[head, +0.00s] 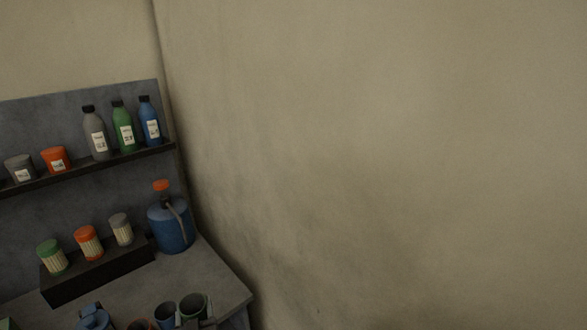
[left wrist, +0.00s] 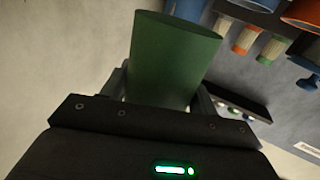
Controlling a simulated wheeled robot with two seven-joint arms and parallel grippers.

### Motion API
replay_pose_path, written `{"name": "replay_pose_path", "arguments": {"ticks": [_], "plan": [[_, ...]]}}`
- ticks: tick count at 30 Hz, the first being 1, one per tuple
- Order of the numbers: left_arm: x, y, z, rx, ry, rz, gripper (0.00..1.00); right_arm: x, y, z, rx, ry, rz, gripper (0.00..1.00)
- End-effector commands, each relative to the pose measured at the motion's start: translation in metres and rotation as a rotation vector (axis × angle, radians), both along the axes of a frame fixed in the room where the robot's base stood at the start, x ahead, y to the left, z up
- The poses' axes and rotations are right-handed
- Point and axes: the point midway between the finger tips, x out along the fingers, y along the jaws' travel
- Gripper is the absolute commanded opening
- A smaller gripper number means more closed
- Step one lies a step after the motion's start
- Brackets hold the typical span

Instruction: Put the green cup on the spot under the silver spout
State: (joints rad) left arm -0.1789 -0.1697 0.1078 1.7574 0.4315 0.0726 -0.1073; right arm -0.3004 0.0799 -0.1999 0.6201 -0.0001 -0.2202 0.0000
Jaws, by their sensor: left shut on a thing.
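I cannot make out a silver spout or the spot under one for certain. My right gripper is not in view.
A blue cup (head: 165,313) is close left of the green one. A blue jug (head: 171,228) with an orange top stands at the counter's back right. A dark riser (head: 97,273) holds jars, and a shelf (head: 90,166) above holds bottles and tubs. Bare wall fills the right.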

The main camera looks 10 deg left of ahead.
Motion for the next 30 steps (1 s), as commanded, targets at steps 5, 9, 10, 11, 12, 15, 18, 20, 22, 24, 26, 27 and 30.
{"name": "replay_pose_path", "arguments": {"ticks": [5, 9, 10, 11, 12, 15, 18, 20, 22, 24, 26, 27, 30], "plan": [[0.008, -0.011, 0.0, 0.002, -0.004, -0.057, 0.3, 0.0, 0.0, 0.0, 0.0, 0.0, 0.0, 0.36], [0.021, -0.042, 0.024, 0.003, -0.008, -0.18, 0.3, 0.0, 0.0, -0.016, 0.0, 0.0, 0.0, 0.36], [0.023, -0.051, 0.03, 0.003, -0.008, -0.214, 0.3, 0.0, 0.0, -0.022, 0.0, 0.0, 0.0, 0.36], [0.024, -0.06, 0.036, 0.003, -0.009, -0.248, 0.3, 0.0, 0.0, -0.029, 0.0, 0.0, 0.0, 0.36], [0.024, -0.072, 0.044, 0.004, -0.01, -0.295, 0.3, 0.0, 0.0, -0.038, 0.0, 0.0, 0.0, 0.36], [0.018, -0.104, 0.065, 0.006, -0.01, -0.409, 0.3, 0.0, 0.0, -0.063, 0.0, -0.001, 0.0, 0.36], [0.006, -0.129, 0.081, 0.004, -0.008, -0.5, 0.3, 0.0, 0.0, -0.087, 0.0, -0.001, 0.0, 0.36], [-0.001, -0.14, 0.088, 0.004, -0.008, -0.538, 0.3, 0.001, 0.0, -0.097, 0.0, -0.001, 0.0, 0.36], [-0.007, -0.146, 0.094, 0.003, -0.006, -0.56, 0.3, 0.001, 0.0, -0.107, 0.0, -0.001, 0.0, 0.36], [-0.01, -0.15, 0.094, 0.003, -0.002, -0.572, 0.3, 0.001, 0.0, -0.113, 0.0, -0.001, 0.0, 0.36], [-0.01, -0.151, 0.09, 0.002, 0.0, -0.576, 0.3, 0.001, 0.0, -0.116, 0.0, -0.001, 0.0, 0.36], [-0.01, -0.151, 0.088, 0.002, 0.001, -0.576, 0.3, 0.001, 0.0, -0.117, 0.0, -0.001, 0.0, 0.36], [-0.01, -0.151, 0.087, 0.001, 0.001, -0.575, 0.3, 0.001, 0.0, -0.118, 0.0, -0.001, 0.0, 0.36]]}}
